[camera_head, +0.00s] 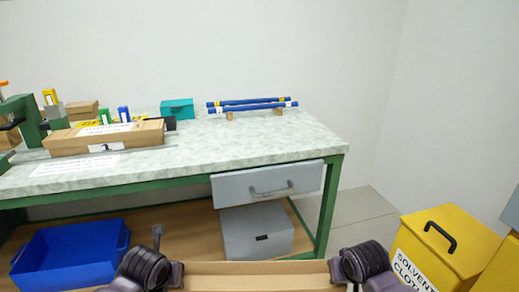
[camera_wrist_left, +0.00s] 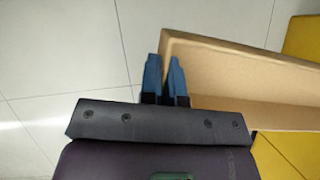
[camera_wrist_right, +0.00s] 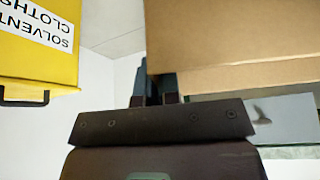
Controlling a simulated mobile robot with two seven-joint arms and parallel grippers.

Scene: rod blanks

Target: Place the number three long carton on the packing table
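An open long cardboard carton (camera_head: 258,275) is at the bottom of the head view, between my two hands and in front of the packing table (camera_head: 240,140). No number shows on it. In the left wrist view my left gripper (camera_wrist_left: 165,75) is closed on the wall at one end of this carton (camera_wrist_left: 225,75); its bare inside shows. In the right wrist view my right gripper (camera_wrist_right: 155,85) is closed at the carton's other end (camera_wrist_right: 230,45), its fingertips partly hidden by it. Another long carton (camera_head: 130,138) lies on the table's left part; its label number is too small to read surely.
Blue rods (camera_head: 250,105) rest on wooden supports at the table's back, near a teal box (camera_head: 177,108). The table's front right top is clear. A blue bin (camera_head: 70,255) and grey box (camera_head: 257,230) sit below. A yellow solvent-cloth bin (camera_head: 450,255) stands right.

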